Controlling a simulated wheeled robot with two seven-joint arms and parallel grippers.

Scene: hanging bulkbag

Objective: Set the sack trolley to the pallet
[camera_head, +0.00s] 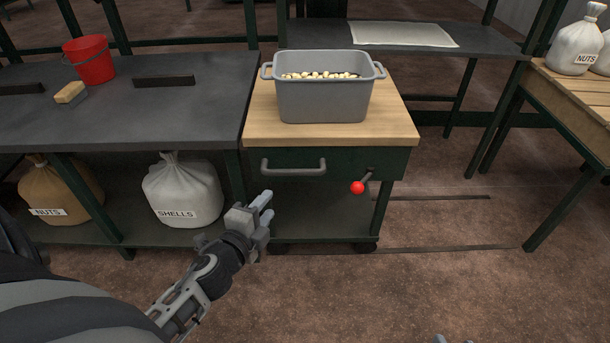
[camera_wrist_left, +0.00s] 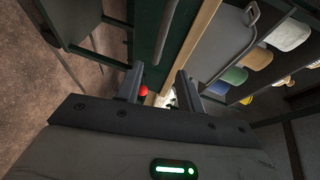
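The trolley is a dark green cart on dark casters with a wooden top (camera_head: 392,128), a grey bar handle (camera_head: 293,168) on its front and a lever with a red ball (camera_head: 357,188). The red ball also shows in the left wrist view (camera_wrist_left: 143,91). A slatted wooden platform (camera_head: 573,88), which may be the pallet, stands at the right on green legs, apart from the trolley. My left gripper (camera_head: 268,210) is open and empty, below and left of the bar handle. Only two separated tips of my right gripper (camera_head: 453,340) show at the bottom edge.
A grey tub (camera_head: 322,100) of pale nuts stands on the trolley. A dark workbench (camera_head: 205,105) stands close at its left, with a red bucket (camera_head: 90,60) on top and sacks beneath. White sacks (camera_head: 577,45) are on the platform. The floor (camera_head: 440,220) between trolley and platform is mostly clear.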

